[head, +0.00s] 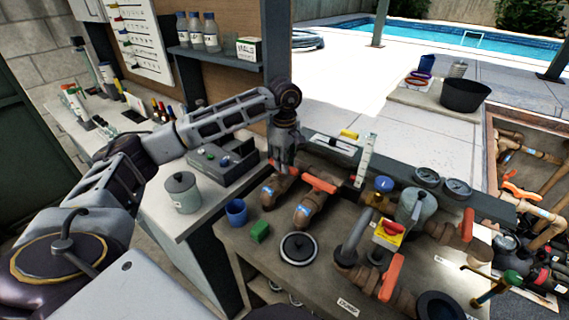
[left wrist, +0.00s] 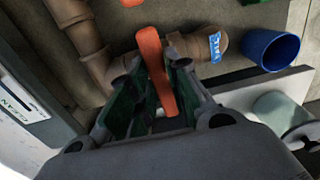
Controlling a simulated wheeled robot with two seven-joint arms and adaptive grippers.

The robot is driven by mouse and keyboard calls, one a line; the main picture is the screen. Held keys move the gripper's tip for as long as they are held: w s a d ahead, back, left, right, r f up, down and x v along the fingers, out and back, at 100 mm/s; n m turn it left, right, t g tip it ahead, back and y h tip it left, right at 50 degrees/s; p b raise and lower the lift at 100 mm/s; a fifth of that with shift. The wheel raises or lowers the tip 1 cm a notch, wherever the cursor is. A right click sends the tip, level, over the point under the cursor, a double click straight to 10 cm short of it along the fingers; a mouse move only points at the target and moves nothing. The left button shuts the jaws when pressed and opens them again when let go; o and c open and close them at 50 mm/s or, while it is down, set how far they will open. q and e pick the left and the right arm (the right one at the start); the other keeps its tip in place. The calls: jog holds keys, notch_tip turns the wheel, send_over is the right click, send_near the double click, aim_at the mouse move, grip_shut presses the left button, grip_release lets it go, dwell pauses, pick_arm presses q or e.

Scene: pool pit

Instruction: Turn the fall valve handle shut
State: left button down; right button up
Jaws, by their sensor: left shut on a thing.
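The fall valve handle (left wrist: 153,60) is an orange lever lying between my left gripper's green-lined fingers in the left wrist view. It sits over a brown pipe with a blue tag (left wrist: 216,46), whose lettering is hard to read. In the head view my left gripper (head: 282,168) reaches down over this brown valve pipe (head: 276,190). The gripper is shut on the handle and hides most of it. A second valve with an orange handle (head: 319,184) stands just to the right, clear of the gripper. My right gripper is not in view.
A blue cup (head: 236,212), a green block (head: 260,231) and a round black-and-white lid (head: 298,248) lie in front of the valves. A grey lidded pot (head: 182,192) stands left. Gauges (head: 427,177) and more pipes crowd the right.

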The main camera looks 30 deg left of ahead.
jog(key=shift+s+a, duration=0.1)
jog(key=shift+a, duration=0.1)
pick_arm(q)
jog(key=c, duration=1.7)
grip_release()
jog(key=o, duration=0.3)
jog(key=shift+o, duration=0.2)
jog(key=shift+r, duration=0.8)
notch_tip(320, 180, up, 10)
jog(key=shift+r, duration=0.25)
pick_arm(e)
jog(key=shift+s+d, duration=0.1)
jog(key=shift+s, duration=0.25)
